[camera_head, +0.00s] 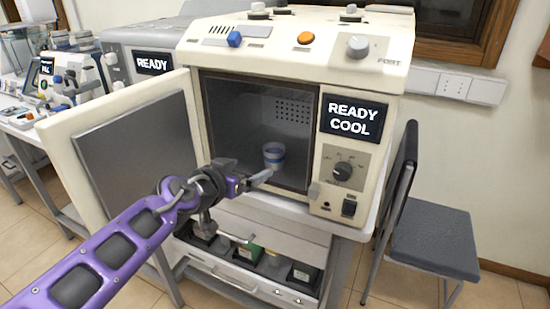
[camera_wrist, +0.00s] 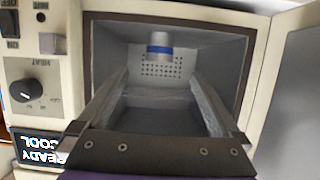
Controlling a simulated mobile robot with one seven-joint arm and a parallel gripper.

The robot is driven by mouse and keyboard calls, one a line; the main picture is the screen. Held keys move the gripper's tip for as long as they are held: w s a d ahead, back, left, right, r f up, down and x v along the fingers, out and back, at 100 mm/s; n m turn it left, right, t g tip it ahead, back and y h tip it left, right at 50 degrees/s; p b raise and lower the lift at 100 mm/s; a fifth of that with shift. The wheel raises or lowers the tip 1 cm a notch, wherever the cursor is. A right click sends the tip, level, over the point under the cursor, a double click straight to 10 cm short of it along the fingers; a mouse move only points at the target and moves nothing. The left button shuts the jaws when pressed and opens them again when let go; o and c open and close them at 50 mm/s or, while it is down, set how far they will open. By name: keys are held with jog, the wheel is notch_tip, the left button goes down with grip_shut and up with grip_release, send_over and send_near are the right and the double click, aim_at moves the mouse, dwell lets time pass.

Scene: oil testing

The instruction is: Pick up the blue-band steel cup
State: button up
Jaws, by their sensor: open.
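The blue-band steel cup (camera_head: 274,155) stands upright inside the open chamber of the oven-like machine (camera_head: 296,60), on the chamber floor. It also shows in the wrist view (camera_wrist: 159,46), upside down in that picture, beyond the fingers near the perforated back wall. My gripper (camera_head: 258,181) is at the chamber's mouth, in front of the cup and apart from it. In the wrist view my two fingers (camera_wrist: 160,92) are spread wide, with nothing between them.
The machine's door (camera_head: 130,150) stands open to the left of my arm. The control panel (camera_head: 345,160) with a "READY COOL" display borders the opening on the right. A drawer with several containers (camera_head: 270,262) is below. A chair (camera_head: 430,240) stands at the right.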

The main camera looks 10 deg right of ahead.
aim_at(270, 157)
jog(key=b+x, duration=0.1)
jog(key=x, duration=0.8)
jog(key=shift+d+f, duration=0.1)
jog(key=shift+r+b+x, duration=0.1)
jog(key=shift+b+x, duration=0.15)
jog(key=shift+x, duration=1.25)
jog(key=shift+r+b+x, duration=0.15)
jog(key=shift+b+x, duration=0.1)
jog(key=shift+x, duration=1.2)
jog(key=shift+w, duration=0.1)
jog(key=c, duration=1.5)
